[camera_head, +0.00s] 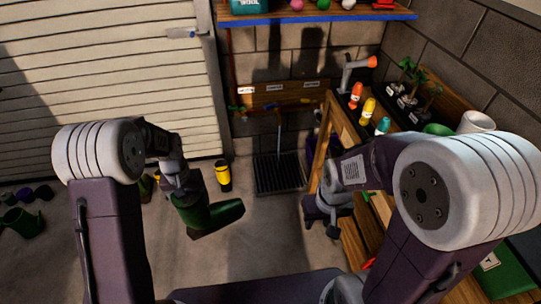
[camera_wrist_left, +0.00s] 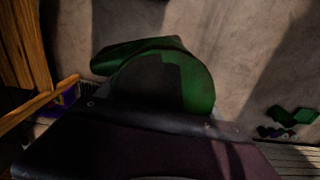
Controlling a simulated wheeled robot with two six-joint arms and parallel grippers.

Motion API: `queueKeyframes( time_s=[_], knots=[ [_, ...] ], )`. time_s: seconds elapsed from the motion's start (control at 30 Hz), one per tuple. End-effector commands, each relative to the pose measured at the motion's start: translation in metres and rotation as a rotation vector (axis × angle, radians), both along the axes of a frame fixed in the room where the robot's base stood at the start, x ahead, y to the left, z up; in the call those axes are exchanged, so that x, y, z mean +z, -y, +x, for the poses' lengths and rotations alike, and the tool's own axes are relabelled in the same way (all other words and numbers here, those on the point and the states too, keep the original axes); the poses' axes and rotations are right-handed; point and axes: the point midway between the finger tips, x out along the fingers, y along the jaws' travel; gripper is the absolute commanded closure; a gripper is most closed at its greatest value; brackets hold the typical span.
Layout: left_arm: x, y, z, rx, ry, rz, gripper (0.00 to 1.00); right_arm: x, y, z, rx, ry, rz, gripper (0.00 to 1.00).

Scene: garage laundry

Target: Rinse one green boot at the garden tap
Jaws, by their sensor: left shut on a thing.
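The green boot (camera_head: 216,214) hangs from my left gripper (camera_head: 183,195), tilted with its toe to the right, above the concrete floor. In the left wrist view the boot (camera_wrist_left: 190,75) fills the upper middle, and the finger contact is hidden. The garden tap (camera_head: 277,107) is on the back wall below a wooden board, small in view, with a thin line running down from it to the dark floor grate (camera_head: 279,174). The boot is in front and to the left of the grate, apart from it. My right gripper (camera_head: 322,218) is open and empty beside the wooden bench.
The wooden bench (camera_head: 350,140) on the right carries bottles, plants and a white pot (camera_head: 476,122). A yellow-and-black container (camera_head: 223,175) stands on the floor left of the grate. Another green boot (camera_head: 22,221) is at far left. Floor before the grate is clear.

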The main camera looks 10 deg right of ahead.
Motion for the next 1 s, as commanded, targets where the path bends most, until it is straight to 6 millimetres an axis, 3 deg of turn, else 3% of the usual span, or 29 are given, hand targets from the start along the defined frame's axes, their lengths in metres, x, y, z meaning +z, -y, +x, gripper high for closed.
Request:
queueKeyframes(
  time_s=[1.0],
  knots=[
    [0.001,0.006,-0.005,0.0,0.001,0.0,0.98,0.007,0.0,0.0,0.0,0.0,0.0,0.64]
  ],
)
